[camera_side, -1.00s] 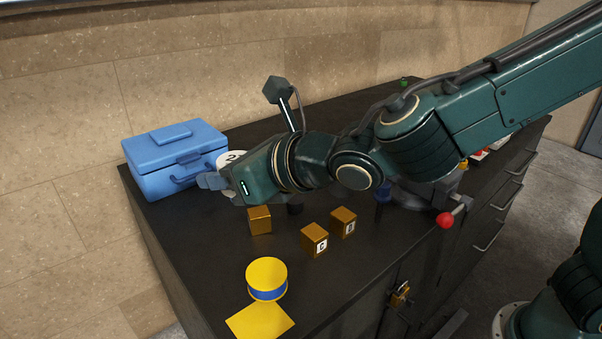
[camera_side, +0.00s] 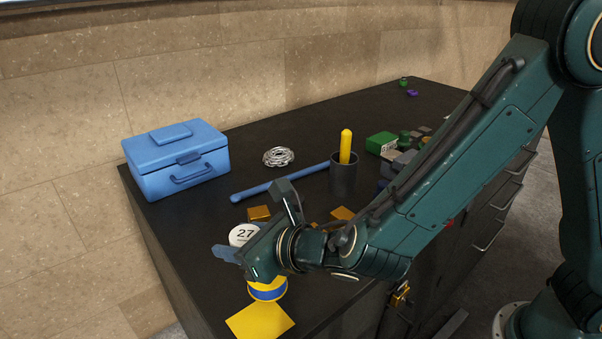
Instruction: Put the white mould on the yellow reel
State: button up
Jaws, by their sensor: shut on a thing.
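The white mould (camera_side: 243,233), a round piece marked 27, is held in my gripper (camera_side: 235,249), which is shut on it. The fingers and the gripper body hide its lower part. The yellow reel (camera_side: 267,291) stands upright near the front of the bench, with a blue band around its middle. My gripper and the mould are above and slightly left of the reel in the picture. My gripper covers much of the reel's top, and I cannot tell the height of the gap between them.
A yellow sheet (camera_side: 260,320) lies in front of the reel. Brown blocks (camera_side: 259,213) sit behind my gripper, partly hidden. A blue toolbox (camera_side: 176,160), a blue rod (camera_side: 279,184), a wire coil (camera_side: 278,157) and a dark cup (camera_side: 343,178) with a yellow stick stand farther back.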

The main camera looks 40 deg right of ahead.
jog(key=shift+f, duration=1.3)
jog(key=shift+f, duration=0.15)
jog(key=shift+f, duration=1.75)
jog(key=shift+f, duration=0.15)
jog(key=o, duration=1.1)
jog(key=shift+s+r, duration=0.15)
jog(key=shift+r, duration=0.05)
jog(key=shift+v, duration=3.6)
